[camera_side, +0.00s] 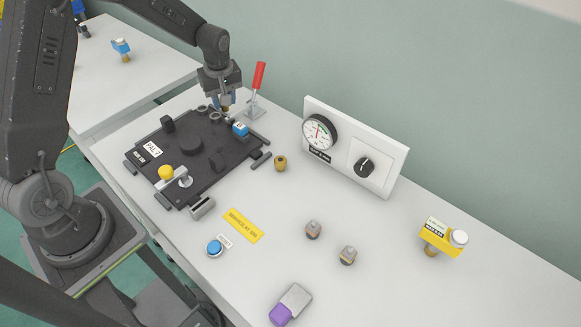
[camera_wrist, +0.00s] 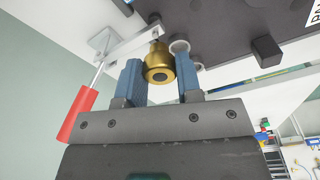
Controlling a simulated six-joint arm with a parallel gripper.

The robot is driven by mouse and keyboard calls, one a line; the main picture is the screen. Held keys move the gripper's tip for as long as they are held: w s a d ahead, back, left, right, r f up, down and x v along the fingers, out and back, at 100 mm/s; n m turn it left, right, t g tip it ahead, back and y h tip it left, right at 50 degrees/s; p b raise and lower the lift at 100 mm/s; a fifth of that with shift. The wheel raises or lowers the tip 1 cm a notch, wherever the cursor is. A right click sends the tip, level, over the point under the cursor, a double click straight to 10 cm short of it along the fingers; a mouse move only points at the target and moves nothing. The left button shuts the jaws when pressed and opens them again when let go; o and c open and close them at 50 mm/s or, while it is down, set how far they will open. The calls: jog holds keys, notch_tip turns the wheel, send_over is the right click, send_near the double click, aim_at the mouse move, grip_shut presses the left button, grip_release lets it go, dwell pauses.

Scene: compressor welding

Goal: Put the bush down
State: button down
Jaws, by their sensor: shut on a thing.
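The bush is a brass-coloured cylinder with a dark hole in its end. In the wrist view the bush (camera_wrist: 159,62) sits between the two blue fingers of my gripper (camera_wrist: 160,72), which is shut on it. In the side view my gripper (camera_side: 226,104) is low over the back edge of the dark fixture plate (camera_side: 190,172), near the toggle clamp. The bush is mostly hidden there by the fingers. I cannot tell whether the bush touches the plate.
A toggle clamp with a red handle (camera_side: 259,76) stands close to the right of my gripper. A blue block (camera_side: 240,129) and grey rings (camera_side: 215,116) are near it on the plate. Another brass piece (camera_side: 281,163) stands on the table. A gauge panel (camera_side: 352,150) stands to the right.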

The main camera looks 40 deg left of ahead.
jog(key=s+d+r+m, duration=0.15)
jog(key=d+m, duration=0.25)
jog(key=d, duration=0.4)
jog(key=s+d+r+m, duration=0.1)
jog(key=d+r+m, duration=0.15)
jog(key=d, duration=0.55)
jog(key=shift+m+t+h, duration=0.25)
jog(key=shift+t+h, duration=0.05)
jog(key=d+f, duration=0.2)
jog(key=d, duration=0.2)
jog(key=d+f, duration=0.2)
jog(key=d, duration=0.1)
jog(key=w+d+f, duration=0.1)
jog(key=d+f, duration=0.2)
jog(key=d, duration=0.1)
jog(key=shift+w+d, duration=0.1)
jog(key=shift+d, duration=0.2)
jog(key=shift+d+f, duration=0.1)
jog(key=shift+d, duration=0.1)
jog(key=shift+f, duration=2)
jog(key=c, duration=0.8)
grip_release()
jog(key=shift+f, duration=0.1)
